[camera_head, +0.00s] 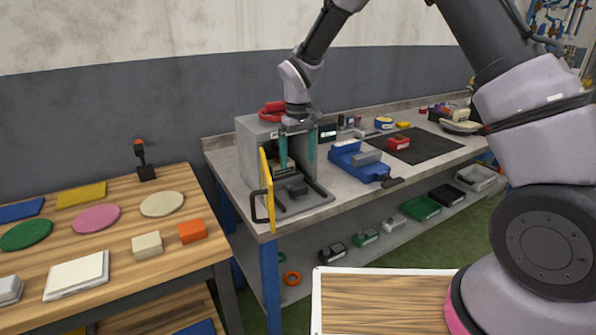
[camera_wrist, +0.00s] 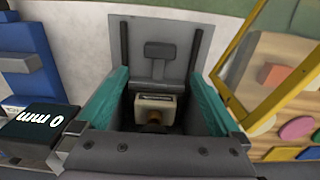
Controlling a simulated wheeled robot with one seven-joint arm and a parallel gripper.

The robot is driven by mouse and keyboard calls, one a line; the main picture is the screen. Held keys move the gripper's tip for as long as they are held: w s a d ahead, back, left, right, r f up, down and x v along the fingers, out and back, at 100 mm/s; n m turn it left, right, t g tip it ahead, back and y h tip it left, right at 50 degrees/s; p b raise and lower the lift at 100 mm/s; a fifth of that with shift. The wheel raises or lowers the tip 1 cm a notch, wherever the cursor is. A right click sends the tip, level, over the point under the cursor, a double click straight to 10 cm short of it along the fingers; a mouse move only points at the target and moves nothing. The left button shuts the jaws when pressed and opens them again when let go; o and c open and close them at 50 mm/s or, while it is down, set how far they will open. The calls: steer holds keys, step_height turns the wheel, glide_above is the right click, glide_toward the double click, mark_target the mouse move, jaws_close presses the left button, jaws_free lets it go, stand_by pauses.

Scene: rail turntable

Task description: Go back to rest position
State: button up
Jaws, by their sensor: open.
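My gripper (camera_head: 297,150) points down over the grey workbench, in front of the opening of a grey box-shaped machine (camera_head: 250,150). Its two teal fingers are apart. In the wrist view the fingers of my gripper (camera_wrist: 160,100) stand at left and right with a gap between them. A beige block-like part (camera_wrist: 158,103) with a dark slot shows in that gap, further off. I cannot tell whether the fingers touch anything. The machine's yellow-framed door (camera_head: 267,190) stands open at its left front. A dark plate (camera_head: 300,205) lies below my gripper at the machine's front.
A blue vise-like fixture (camera_head: 357,160) and a black mat (camera_head: 430,145) with a red block (camera_head: 398,142) lie to the right. A red ring (camera_head: 272,112) rests on the machine. A wooden table (camera_head: 110,210) with coloured discs and blocks stands at left. Bins sit on the lower shelf.

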steer(key=shift+r, duration=0.6)
steer(key=s+d+r+m+t+y, duration=0.1)
steer(key=s+d+r+m+t, duration=0.15)
steer(key=d+r, duration=0.7)
steer(key=s+d+r+m+t+y, duration=0.1)
steer(key=s+d+r+m, duration=0.2)
steer(key=d+r, duration=0.65)
steer(key=s+d+r+m+t, duration=0.2)
steer(key=s+d+r, duration=0.2)
steer(key=s, duration=0.4)
steer(key=s+d+r+m+t, duration=0.1)
steer(key=s+d+r+m, duration=0.2)
steer(key=s+d, duration=0.3)
steer(key=s+r, duration=0.1)
steer(key=s, duration=0.2)
steer(key=shift+d+r+t, duration=0.25)
steer(key=shift+d+t, duration=0.1)
steer(key=shift+m, duration=0.25)
